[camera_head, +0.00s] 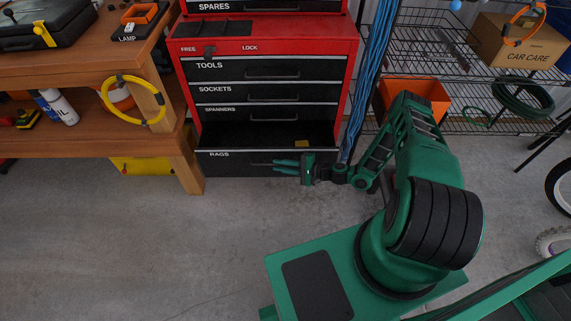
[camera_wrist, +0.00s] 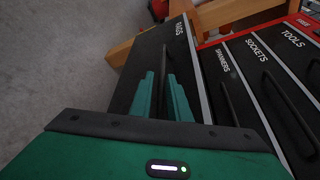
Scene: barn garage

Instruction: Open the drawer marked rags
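The red tool chest (camera_head: 352,75) stands against the back wall. Its lowest drawer, marked RAGS (camera_head: 225,168), is pulled partway out, with a dark interior and a small yellow item (camera_head: 302,143) showing behind its front. The RAGS label also shows in the wrist view on the drawer front (camera_wrist: 150,58). My gripper (camera_head: 276,165) is at this drawer's front, reaching in from the right. In the wrist view my green fingers (camera_wrist: 163,92) lie on both sides of the dark bar handle (camera_wrist: 165,58), close together, and look shut on it. The fingers hide part of the handle.
The TOOLS, SOCKETS and SPANNERS drawers (camera_head: 273,112) above are shut. A wooden workbench (camera_head: 187,160) stands close on the left. A wire rack with an orange bin (camera_head: 425,92) is on the right. The concrete floor (camera_head: 160,240) before the chest is clear.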

